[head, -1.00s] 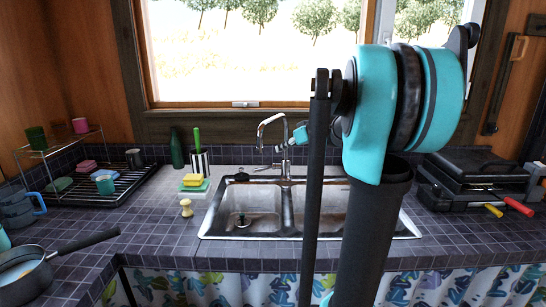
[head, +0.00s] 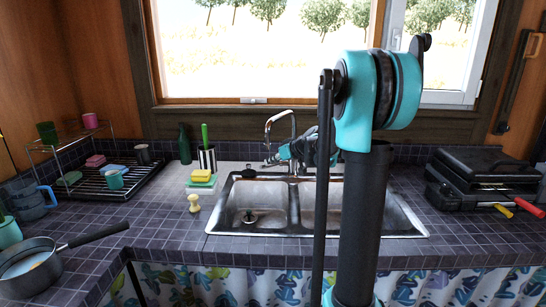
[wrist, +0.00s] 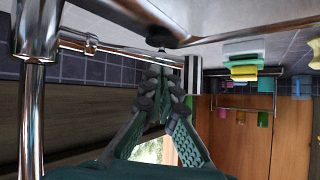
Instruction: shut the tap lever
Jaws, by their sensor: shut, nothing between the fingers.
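The chrome tap (head: 293,155) stands behind the sink, its curved spout reaching up and left. In the wrist view, which looks upside down, the tap's column (wrist: 33,95) is at the left. A thin chrome lever (wrist: 85,45) sticks out from the column to the right, its far end close to my fingertips. My gripper (wrist: 158,78) is shut and empty, its fingers together beside the lever's end. Whether they touch it I cannot tell. In the head view my gripper (head: 285,154) is at the tap and partly covers it; the lever is not clear there.
The double sink (head: 250,232) lies in front of the tap. Left of it are stacked sponges (head: 202,177), a brush holder (head: 207,158), a green bottle (head: 185,145) and a small wooden brush (head: 194,204). A black grill (head: 480,180) stands at the right. The window is behind.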

